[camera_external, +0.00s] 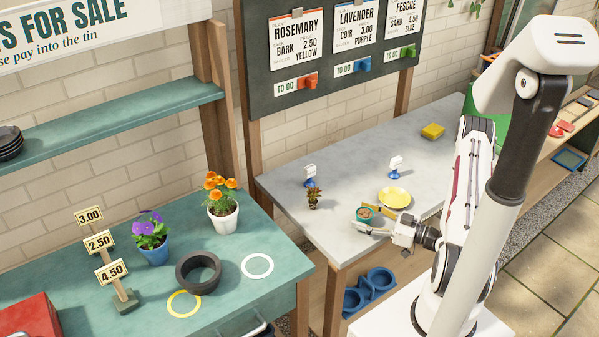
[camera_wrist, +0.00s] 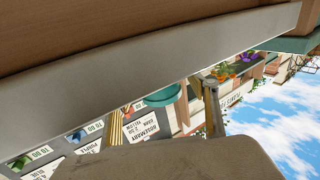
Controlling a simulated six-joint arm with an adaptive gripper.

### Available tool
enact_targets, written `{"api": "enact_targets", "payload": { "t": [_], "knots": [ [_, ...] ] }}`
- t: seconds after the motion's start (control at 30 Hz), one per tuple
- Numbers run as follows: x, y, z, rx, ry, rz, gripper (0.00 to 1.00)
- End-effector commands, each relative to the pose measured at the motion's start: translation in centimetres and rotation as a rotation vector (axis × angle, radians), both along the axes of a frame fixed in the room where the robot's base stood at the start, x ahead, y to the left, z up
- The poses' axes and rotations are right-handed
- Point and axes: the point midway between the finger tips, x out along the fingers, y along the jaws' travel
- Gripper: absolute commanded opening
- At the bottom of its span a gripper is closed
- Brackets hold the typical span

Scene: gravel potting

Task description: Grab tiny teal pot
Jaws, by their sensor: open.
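The tiny teal pot (camera_external: 364,215) stands on the grey table, near its front edge, with brownish stuff showing inside its rim. My gripper (camera_external: 372,221) is low over the table edge, pointing left, with its jaws open at the pot. In the wrist view, which is turned over, a teal rounded shape that looks like the pot (camera_wrist: 162,96) shows between the two fingers of my gripper (camera_wrist: 163,108). One finger shows close on the near side of the pot; whether either finger touches it I cannot tell.
A yellow saucer (camera_external: 394,197) lies just behind my gripper. A small dark plant (camera_external: 313,198) and two blue-based tag holders (camera_external: 310,176) (camera_external: 396,168) stand farther back. A yellow block (camera_external: 432,131) lies at the far end.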

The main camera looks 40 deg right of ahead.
Motion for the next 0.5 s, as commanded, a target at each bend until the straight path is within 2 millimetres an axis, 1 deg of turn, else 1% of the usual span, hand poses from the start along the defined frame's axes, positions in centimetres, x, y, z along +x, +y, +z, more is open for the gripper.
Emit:
{"api": "enact_targets", "payload": {
  "t": [0.47,0.5],
  "knots": [
    [0.02,0.00,0.02,0.000,0.000,0.000,0.59],
    [0.02,0.00,0.02,0.000,0.000,0.000,0.57]
  ]
}}
